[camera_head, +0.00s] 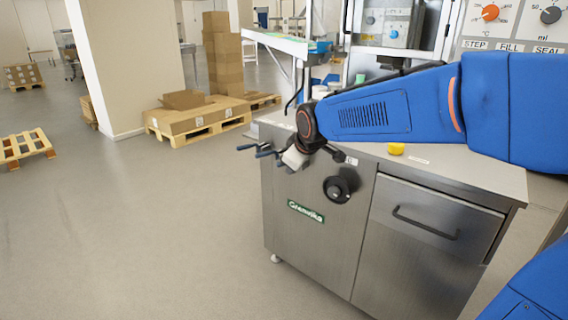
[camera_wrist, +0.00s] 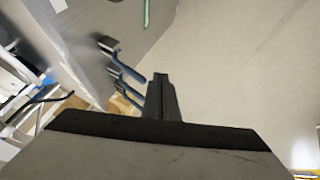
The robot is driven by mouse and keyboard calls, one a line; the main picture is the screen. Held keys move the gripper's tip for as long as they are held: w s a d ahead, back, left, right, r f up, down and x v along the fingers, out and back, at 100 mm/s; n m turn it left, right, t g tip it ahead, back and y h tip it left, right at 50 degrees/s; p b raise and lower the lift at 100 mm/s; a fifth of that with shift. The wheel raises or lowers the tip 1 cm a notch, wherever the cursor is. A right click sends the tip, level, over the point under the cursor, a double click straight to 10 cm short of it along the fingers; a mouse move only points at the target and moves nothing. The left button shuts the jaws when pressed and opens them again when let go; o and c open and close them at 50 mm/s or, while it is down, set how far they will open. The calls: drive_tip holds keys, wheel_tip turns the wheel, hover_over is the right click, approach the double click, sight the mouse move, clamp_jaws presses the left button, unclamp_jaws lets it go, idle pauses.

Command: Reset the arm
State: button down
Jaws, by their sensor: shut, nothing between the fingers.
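My blue arm (camera_head: 375,112) reaches in from the right across the top of the steel cabinet (camera_head: 318,235). My gripper (camera_head: 287,168) is at the arm's left end, in front of the cabinet's upper left part and close to two dark handles with blue parts. In the wrist view my gripper (camera_wrist: 162,82) shows dark fingers together with nothing between them. The pale floor (camera_wrist: 235,65) lies beyond the fingers in that view. The blue-edged handles (camera_wrist: 122,72) show just left of the fingers.
The cabinet front has a black knob (camera_head: 341,188) and a drawer with a dark handle (camera_head: 425,224). A yellow object (camera_head: 396,149) sits on the cabinet top. Pallets with cardboard boxes (camera_head: 190,115) stand behind.

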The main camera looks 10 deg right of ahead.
drive_tip(key=s+d+f+m+g, duration=0.1)
drive_tip(key=s+d+f+m, duration=0.1)
drive_tip(key=s, duration=0.9)
drive_tip(key=s+d+f+m+g, duration=0.1)
drive_tip(key=s+d+f+m, duration=0.2)
drive_tip(key=s, duration=0.8)
drive_tip(key=s+d+f+m+g, duration=0.1)
drive_tip(key=s+d+f+m, duration=0.2)
drive_tip(key=s, duration=0.8)
drive_tip(key=shift+s+m+h, duration=0.2)
drive_tip(key=shift+m+h, duration=0.1)
drive_tip(key=shift+h, duration=0.1)
drive_tip(key=shift+d, duration=0.1)
